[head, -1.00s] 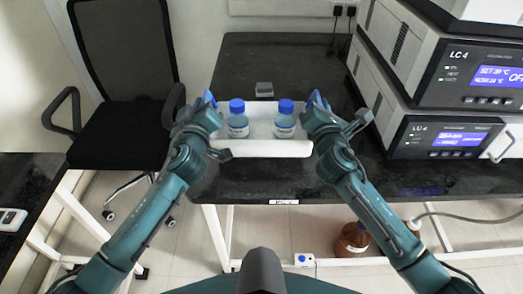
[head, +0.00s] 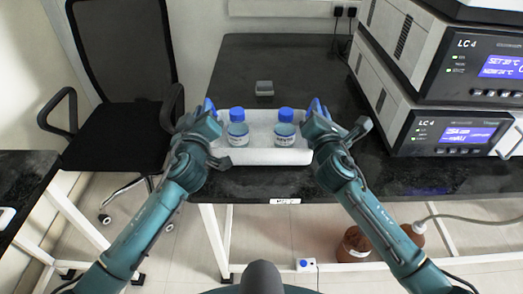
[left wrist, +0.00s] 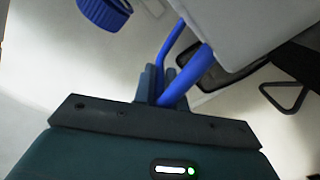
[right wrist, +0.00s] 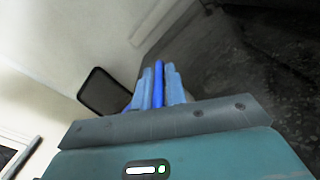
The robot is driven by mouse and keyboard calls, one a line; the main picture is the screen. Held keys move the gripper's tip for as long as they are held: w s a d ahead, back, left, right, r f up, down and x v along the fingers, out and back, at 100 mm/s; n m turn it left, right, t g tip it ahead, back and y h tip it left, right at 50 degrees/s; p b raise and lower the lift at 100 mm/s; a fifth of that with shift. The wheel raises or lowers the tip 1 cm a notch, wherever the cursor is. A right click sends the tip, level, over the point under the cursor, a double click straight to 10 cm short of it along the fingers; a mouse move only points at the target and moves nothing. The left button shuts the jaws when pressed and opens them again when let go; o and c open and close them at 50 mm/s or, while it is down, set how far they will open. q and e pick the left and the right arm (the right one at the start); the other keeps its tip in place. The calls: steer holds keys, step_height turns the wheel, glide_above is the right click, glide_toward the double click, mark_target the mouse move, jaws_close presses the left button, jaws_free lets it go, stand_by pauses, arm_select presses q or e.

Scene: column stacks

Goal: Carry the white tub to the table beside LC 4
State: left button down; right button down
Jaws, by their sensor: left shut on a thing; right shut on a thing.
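The white tub (head: 262,157) is level over the front part of the black table (head: 290,62), left of the LC 4 units. I cannot tell whether its base touches the tabletop. It carries two bottles with blue caps, a left one (head: 238,130) and a right one (head: 285,130), both upright. My left gripper (head: 208,106) is shut on the blue handle at the tub's left end; the handle also shows in the left wrist view (left wrist: 188,78). My right gripper (head: 318,107) is shut on the right handle, which shows between its fingers (right wrist: 158,84).
Two stacked LC 4 units (head: 450,132) stand on the table's right side. The tabletop behind that is clear. A black chair (head: 118,125) stands at the left. A brown bottle (head: 354,243) is on the floor below the table.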

arm_select(q)
steer(key=shift+d+f, duration=0.3)
steer(key=shift+f, duration=0.05)
arm_select(e)
steer(key=shift+a+f, duration=0.3)
steer(key=shift+f, duration=0.05)
arm_select(q)
steer(key=c, duration=1.8)
jaws_free()
steer(key=shift+r, duration=0.1)
arm_select(e)
steer(key=c, duration=1.8)
jaws_free()
steer(key=shift+r, duration=0.1)
arm_select(q)
steer(key=o, duration=0.4)
steer(key=shift+a, duration=0.2)
steer(key=shift+c, duration=0.2)
arm_select(e)
steer(key=o, duration=0.4)
steer(key=shift+d, duration=0.2)
steer(key=shift+c, duration=0.2)
steer(key=shift+s, duration=0.25)
arm_select(q)
steer(key=s, duration=1.2)
arm_select(e)
steer(key=s, duration=1.1)
steer(key=shift+s, duration=0.3)
